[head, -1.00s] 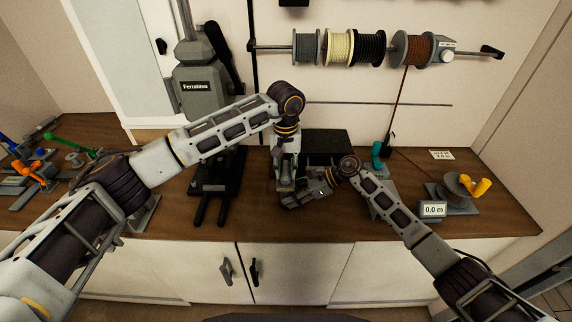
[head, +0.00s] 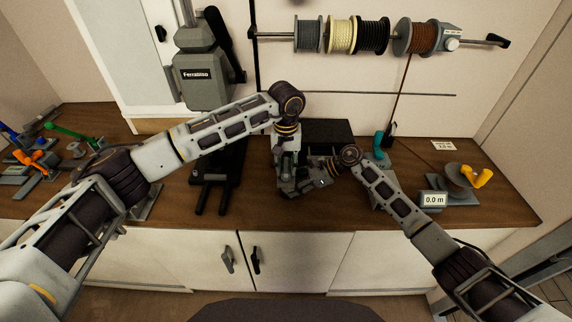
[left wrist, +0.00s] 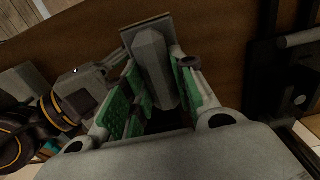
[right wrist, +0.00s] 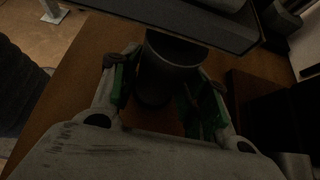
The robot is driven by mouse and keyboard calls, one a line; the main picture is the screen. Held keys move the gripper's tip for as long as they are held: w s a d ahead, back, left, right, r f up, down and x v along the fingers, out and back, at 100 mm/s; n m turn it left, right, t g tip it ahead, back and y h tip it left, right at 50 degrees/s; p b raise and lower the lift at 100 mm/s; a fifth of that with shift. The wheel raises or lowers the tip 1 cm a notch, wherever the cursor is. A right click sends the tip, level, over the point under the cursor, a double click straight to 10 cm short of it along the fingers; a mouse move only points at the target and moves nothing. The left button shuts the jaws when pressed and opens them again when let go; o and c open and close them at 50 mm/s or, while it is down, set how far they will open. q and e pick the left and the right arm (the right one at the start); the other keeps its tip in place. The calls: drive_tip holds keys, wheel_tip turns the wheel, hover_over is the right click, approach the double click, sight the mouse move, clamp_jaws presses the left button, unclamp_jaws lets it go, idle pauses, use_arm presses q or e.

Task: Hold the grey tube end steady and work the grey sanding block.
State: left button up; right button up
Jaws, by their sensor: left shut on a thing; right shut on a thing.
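The grey sanding block shows in the left wrist view as a faceted grip (left wrist: 154,66) on a flat plate. My left gripper (left wrist: 158,92) is shut on this grip between its green pads. The grey tube end (right wrist: 172,66) shows in the right wrist view as a dark, shadowed cylinder. My right gripper (right wrist: 168,92) is shut around it. A flat grey slab lies across the top of that view, just beyond the tube; I cannot tell if they touch. In the head view my left gripper (head: 286,180) and right gripper (head: 310,182) are close together, hiding both objects.
A grey press labelled Ferrabiso (head: 203,80) stands left of the grippers. A dark box (head: 328,134) is behind them. A reel (head: 460,175) with an orange crank and a 0.0 m display (head: 433,199) stand right. Rope spools (head: 370,36) hang above. Coloured tools clutter the far left.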

use_arm(q)
drive_tip(key=shift+f, duration=0.75)
idle(0.4)
drive_tip(key=shift+r, duration=0.1)
drive_tip(key=shift+w+d, duration=0.1)
drive_tip(key=shift+w, duration=0.05)
idle(0.3)
drive_tip(key=shift+w+d, duration=0.3)
drive_tip(key=shift+w, duration=0.45)
drive_tip(key=shift+s+a, duration=0.1)
drive_tip(key=shift+s+a, duration=0.3)
drive_tip(key=shift+s, duration=0.5)
drive_tip(key=shift+w+d, duration=0.1)
drive_tip(key=shift+w, duration=0.1)
drive_tip(key=shift+w+d+f, duration=0.2)
drive_tip(key=shift+w+d, duration=0.1)
drive_tip(key=shift+w, duration=0.4)
drive_tip(key=shift+a, duration=0.1)
